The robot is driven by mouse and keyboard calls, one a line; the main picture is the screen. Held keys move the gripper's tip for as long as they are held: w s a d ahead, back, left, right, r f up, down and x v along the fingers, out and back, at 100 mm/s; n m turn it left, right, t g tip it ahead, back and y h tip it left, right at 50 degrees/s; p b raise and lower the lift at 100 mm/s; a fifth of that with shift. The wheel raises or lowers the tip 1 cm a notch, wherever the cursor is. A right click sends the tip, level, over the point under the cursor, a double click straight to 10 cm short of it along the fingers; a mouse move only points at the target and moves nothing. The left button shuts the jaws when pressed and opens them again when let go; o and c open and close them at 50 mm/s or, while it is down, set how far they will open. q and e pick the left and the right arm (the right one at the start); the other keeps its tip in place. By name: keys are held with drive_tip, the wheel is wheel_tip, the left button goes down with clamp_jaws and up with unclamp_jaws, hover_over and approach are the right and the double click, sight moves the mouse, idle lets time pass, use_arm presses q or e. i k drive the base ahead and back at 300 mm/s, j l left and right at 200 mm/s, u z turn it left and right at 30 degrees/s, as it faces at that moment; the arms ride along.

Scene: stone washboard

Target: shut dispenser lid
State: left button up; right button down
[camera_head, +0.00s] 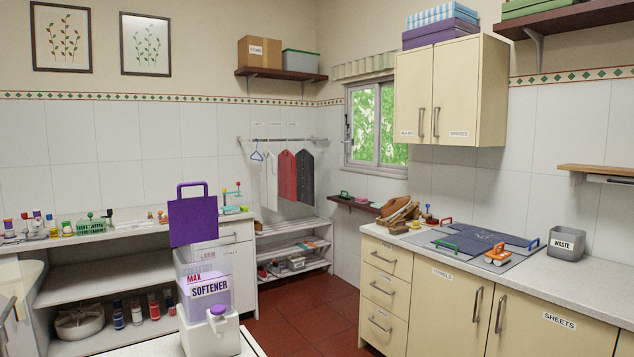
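The softener dispenser (207,289) stands on a white surface at the lower middle-left. Its body is translucent, with a "SOFTENER" label and a "MAX" mark. Its purple lid (193,222) stands upright above the body, so the dispenser is open. A purple loop handle (192,188) is at the lid's top edge. A white block with a small purple part (217,310) is at the dispenser's front. The hinge is too small to make out. Neither of my grippers is in view.
A counter (590,281) on the right holds a folding board, an orange-handled tool and a grey waste bin (567,243). A left counter (110,233) carries several bottles and small items behind the dispenser. Red floor (310,310) lies clear between them.

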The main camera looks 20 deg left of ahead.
sight(192, 220)
drive_tip(key=i+l+z, duration=0.6)
drive_tip(key=z, duration=0.35)
drive_tip(key=i+u, duration=0.3)
drive_tip(key=i+l+u, duration=0.2)
drive_tip(key=i+u, duration=0.3)
drive_tip(key=u, duration=0.25)
drive_tip(key=i+u, duration=0.15)
drive_tip(key=u, duration=0.3)
drive_tip(key=i+l+u, duration=0.1)
drive_tip(key=u, duration=0.3)
drive_tip(key=i+l+u, duration=0.15)
drive_tip(key=u, duration=0.25)
drive_tip(key=i+l+u, duration=0.15)
drive_tip(key=u, duration=0.3)
